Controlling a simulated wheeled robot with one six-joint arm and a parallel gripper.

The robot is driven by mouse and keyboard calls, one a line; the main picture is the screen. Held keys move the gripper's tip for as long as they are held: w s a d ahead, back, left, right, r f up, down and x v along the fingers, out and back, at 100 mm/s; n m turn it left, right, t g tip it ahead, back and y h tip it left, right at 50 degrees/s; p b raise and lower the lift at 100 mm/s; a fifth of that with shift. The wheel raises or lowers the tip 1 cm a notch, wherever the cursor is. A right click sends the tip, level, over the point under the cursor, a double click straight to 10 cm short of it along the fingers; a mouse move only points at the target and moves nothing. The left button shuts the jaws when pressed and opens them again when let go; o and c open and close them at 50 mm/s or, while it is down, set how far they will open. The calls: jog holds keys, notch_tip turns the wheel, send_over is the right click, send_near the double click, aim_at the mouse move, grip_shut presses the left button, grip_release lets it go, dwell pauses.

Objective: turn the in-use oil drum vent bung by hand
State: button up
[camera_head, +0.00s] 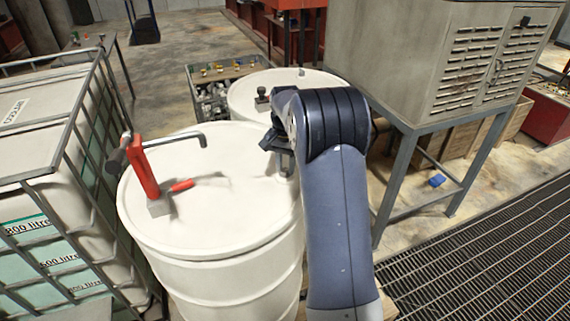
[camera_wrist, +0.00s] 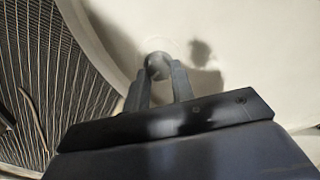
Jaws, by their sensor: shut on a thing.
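The near white oil drum (camera_head: 235,215) carries a red hand pump (camera_head: 145,172) with a grey spout. My gripper (camera_head: 284,160) is over the right side of its lid, with my arm coming in from the lower right. In the wrist view, my gripper (camera_wrist: 162,72) is shut on a small round grey bung (camera_wrist: 157,64) at the lid near the rim. The fingers sit on either side of the bung. In the head view my arm hides most of the bung. The white lid (camera_wrist: 135,30) also shows in the wrist view.
A second white drum (camera_head: 285,82) stands behind. A caged white tank (camera_head: 50,140) is on the left. A grey louvred cabinet (camera_head: 430,60) on a blue-grey stand (camera_head: 400,190) is on the right. Floor grating (camera_head: 490,260) lies at the lower right.

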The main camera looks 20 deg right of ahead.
jog(key=m, duration=0.7)
jog(key=shift+d+r, duration=0.1)
jog(key=shift+r, duration=0.25)
jog(key=m, duration=0.8)
jog(key=shift+s, duration=0.1)
jog(key=m, duration=0.7)
jog(key=shift+s, duration=0.1)
jog(key=m, duration=0.5)
jog(key=shift+a, duration=0.25)
jog(key=shift+m, duration=0.3)
jog(key=o, duration=1)
jog(key=shift+s+f, duration=0.15)
jog(key=shift+f, duration=0.05)
